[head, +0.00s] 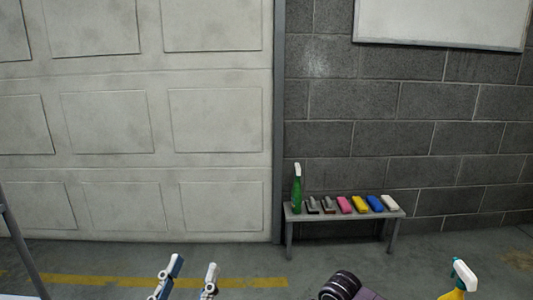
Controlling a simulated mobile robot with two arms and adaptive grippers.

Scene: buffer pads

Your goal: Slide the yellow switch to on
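No yellow switch can be made out in the head view. A black ribbed, rounded object (341,285) shows at the bottom edge, partly cut off, and I cannot tell whether it carries a switch. My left gripper (190,271) is at the bottom, left of the black object and apart from it. Its two white and dark fingers point up and stand apart, with nothing visible between them. My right gripper is not in view.
A low grey bench (347,215) by the block wall holds several coloured pads or blocks and a green spray bottle (297,190). A purple surface (368,294) lies beside the black object. A yellow spray bottle (456,293) stands at the bottom right. Open floor lies between.

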